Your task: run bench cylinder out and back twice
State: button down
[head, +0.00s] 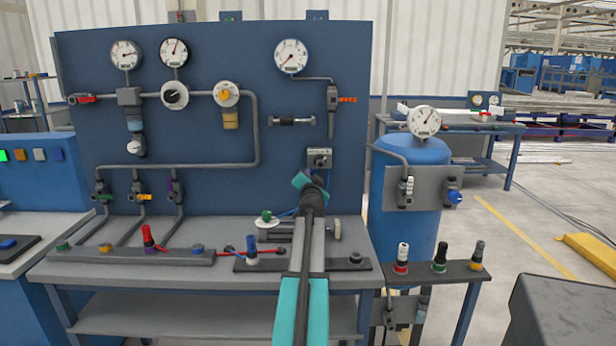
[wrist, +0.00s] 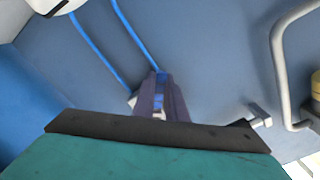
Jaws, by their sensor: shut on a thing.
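The bench cylinder (head: 283,235) lies on the bench at the foot of the blue panel, partly behind my arm, with a round end piece (head: 335,230) at its right. A small grey valve box (head: 319,158) is fixed on the panel above it. My gripper (head: 314,180) is just below this box, mostly hidden by my own arm. In the wrist view my dark fingers (wrist: 160,80) are closed in front of the panel with a bit of blue between them. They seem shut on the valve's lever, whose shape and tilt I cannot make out. Two blue hoses (wrist: 135,35) run close by.
Gauges (head: 291,56), pipes and small valves (head: 141,192) cover the panel to the left. A blue tank (head: 410,235) stands to the right, with a small shelf (head: 450,270) of coloured knobs. A red-topped fitting (head: 149,237) stands on the bench front.

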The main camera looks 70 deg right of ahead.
jog(key=shift+f, duration=0.15)
jog(key=c, duration=1.8)
grip_release()
jog(key=shift+a, duration=0.1)
jog(key=shift+s, duration=0.1)
jog(key=v, duration=1.3)
jog(key=shift+s+a+b, duration=0.2)
jog(key=shift+a+b, duration=0.1)
jog(key=shift+b, duration=0.05)
